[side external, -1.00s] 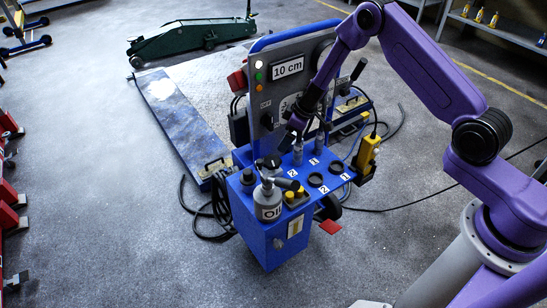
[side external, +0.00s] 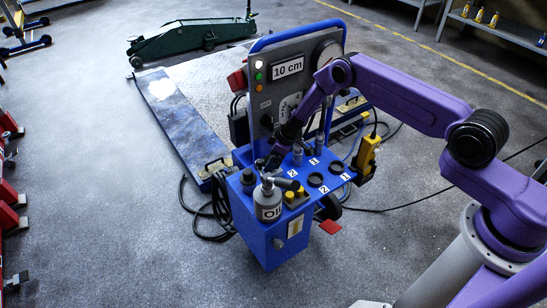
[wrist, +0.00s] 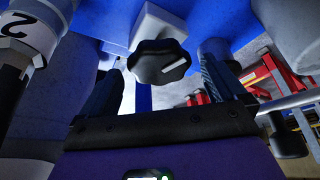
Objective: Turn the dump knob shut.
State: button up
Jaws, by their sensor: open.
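My gripper is open and holds nothing. In the side view my gripper (side external: 273,160) is low over the cart top, at the front of the upright panel, and it hides the knob there.
A yellow pendant (side external: 367,155) hangs at the right edge. The grey panel (side external: 262,104) with a "10 cm" display (side external: 288,68) stands behind.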

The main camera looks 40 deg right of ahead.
jog(key=shift+f, duration=0.15)
jog(key=c, duration=1)
jog(key=shift+c, duration=0.2)
jog(key=shift+m, duration=0.3)
jog(key=shift+a+m+t+h, duration=0.15)
jog(key=shift+m+h, duration=0.25)
jog(key=shift+m, duration=0.5)
jog(key=shift+d+m+t+h, duration=0.15)
jog(key=shift+m+h, duration=0.25)
jog(key=shift+m, duration=0.5)
jog(key=shift+s+a+m+h, duration=0.1)
jog(key=shift+m+h, duration=0.2)
jog(key=shift+m, duration=0.7)
jog(key=o, duration=1)
jog(key=shift+o, duration=0.2)
